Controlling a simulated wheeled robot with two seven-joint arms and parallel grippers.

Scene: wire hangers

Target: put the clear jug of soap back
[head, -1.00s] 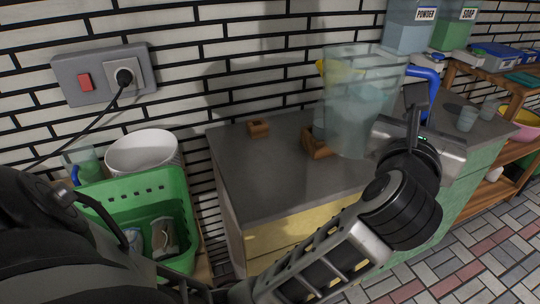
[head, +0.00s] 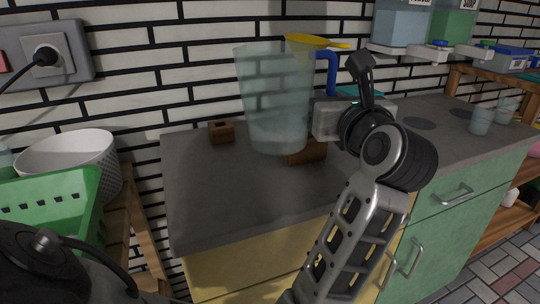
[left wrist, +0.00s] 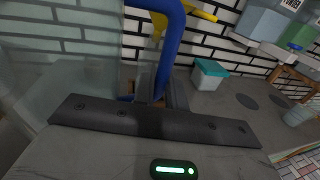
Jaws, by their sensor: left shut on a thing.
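The clear jug (head: 272,100) with a blue handle (head: 333,72) stands out upright over the grey counter in the head view. My left gripper (head: 328,117) is shut on its handle, on the jug's right side. In the left wrist view the blue handle (left wrist: 168,50) rises from between the fingers, and the clear wall (left wrist: 60,55) fills the left side. The jug's base overlaps a wooden block in the picture; I cannot tell whether it touches the counter. My right gripper is not in view.
Wooden blocks (head: 221,131) (head: 307,153) sit on the grey counter (head: 215,190). Labelled dispensers (head: 401,22) hang at the back right. Small cups (head: 481,121) stand at right. A green crate (head: 50,215) and white basket (head: 75,160) are left.

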